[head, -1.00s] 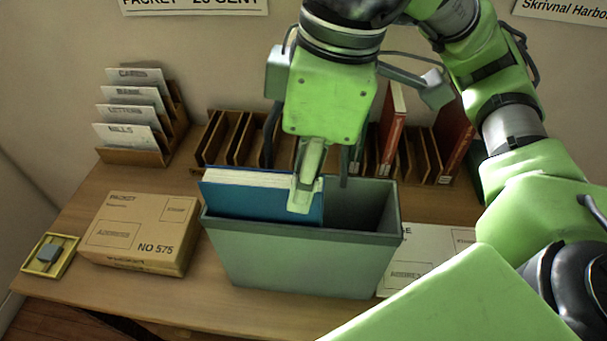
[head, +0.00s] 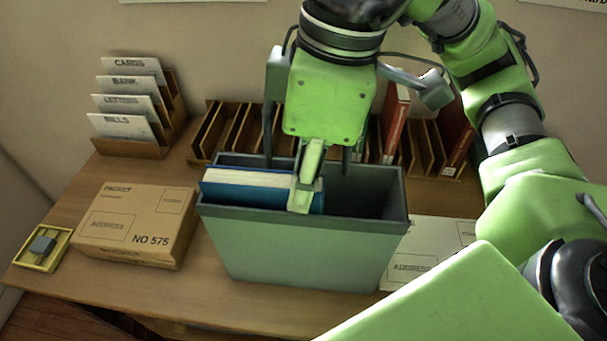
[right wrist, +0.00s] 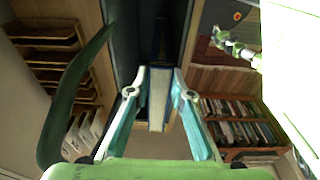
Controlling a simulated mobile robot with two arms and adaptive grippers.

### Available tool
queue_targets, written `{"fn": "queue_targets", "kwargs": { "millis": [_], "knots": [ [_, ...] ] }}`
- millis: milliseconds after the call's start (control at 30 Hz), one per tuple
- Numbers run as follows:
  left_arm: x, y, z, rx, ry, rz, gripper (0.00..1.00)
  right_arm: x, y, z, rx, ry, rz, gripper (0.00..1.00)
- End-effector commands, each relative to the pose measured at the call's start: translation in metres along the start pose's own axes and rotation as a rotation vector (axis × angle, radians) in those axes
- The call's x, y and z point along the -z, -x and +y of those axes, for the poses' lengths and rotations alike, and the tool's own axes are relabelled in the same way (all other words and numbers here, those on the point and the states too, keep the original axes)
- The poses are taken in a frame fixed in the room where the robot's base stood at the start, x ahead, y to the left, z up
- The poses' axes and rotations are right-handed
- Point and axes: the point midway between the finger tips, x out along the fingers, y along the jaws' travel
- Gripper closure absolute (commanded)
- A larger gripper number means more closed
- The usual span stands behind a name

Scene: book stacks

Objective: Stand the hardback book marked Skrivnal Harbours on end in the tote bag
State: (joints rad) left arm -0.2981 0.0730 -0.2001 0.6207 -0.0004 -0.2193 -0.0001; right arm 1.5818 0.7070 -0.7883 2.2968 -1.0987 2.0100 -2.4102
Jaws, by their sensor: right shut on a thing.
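The tote bag (head: 310,222), a grey-green open-topped box shape, stands upright on the table. A blue hardback book (head: 262,196) with pale page edges is inside its left half, its top edge near the rim and its lower part hidden by the bag wall. No title can be read on it. My right gripper (head: 305,195) reaches down into the bag mouth and is shut on the book's right end. In the right wrist view the book (right wrist: 158,95) is between the two fingers, with dark bag walls around it. My left gripper is not in view.
A parcel (head: 135,222) lies left of the bag, with a small yellow tray (head: 42,250) beyond it. A card rack (head: 135,110) stands at the back left. Wooden book slots (head: 240,130) with red books line the back. A white parcel (head: 435,250) lies right of the bag.

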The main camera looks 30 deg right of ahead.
Motion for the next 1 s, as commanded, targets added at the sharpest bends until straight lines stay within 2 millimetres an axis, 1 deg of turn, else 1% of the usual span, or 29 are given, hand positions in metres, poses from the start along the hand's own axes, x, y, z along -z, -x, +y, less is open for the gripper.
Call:
{"fn": "queue_targets", "kwargs": {
  "millis": [367,400,433,467,1000],
  "knots": [
    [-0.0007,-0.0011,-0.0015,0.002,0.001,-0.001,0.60,0.0005,0.0008,0.0001,0.000,-0.001,0.003,1.00],
    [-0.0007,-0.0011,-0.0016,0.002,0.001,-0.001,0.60,0.0005,0.0008,0.0001,0.000,-0.001,0.003,0.69],
    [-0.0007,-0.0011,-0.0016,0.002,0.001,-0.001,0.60,0.0005,0.0007,0.0001,0.000,-0.001,0.003,0.62],
    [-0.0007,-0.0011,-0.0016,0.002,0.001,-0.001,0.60,0.0004,0.0007,0.0001,0.000,-0.001,0.002,0.60],
    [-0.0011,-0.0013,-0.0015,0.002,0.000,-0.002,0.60,-0.0003,-0.0003,0.0000,0.000,0.000,-0.001,0.60]
  ]
}}
